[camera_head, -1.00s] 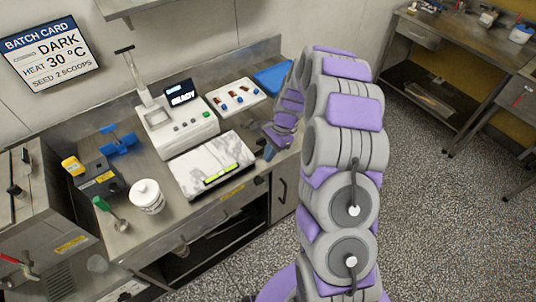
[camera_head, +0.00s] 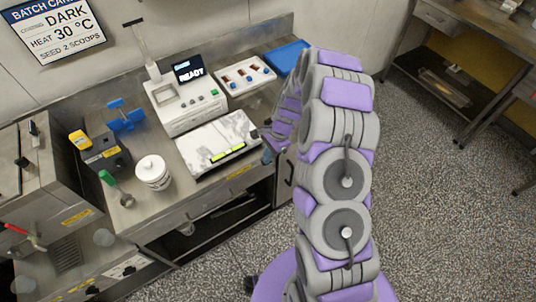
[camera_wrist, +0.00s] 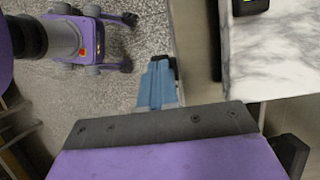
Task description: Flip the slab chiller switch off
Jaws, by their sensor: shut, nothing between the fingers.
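The slab chiller shows as a white marble slab (camera_head: 205,143) with a lit yellow-green display (camera_head: 228,153) along its front edge. In the wrist view the slab (camera_wrist: 280,60) fills the upper right. My gripper (camera_head: 268,154) is just right of the slab, near the counter's front edge. In the wrist view its blue fingers (camera_wrist: 157,86) are together and empty, pointing beside the counter edge and apart from the marble. I cannot make out the chiller's switch in either view; the gripper and arm cover part of that area.
A scale-like machine reading READY (camera_head: 185,105) stands behind the slab. A white panel with several coloured controls (camera_head: 245,78) and a blue tray (camera_head: 288,57) are at the back right. A white tub (camera_head: 153,173) stands to the left. Speckled floor is open on the right.

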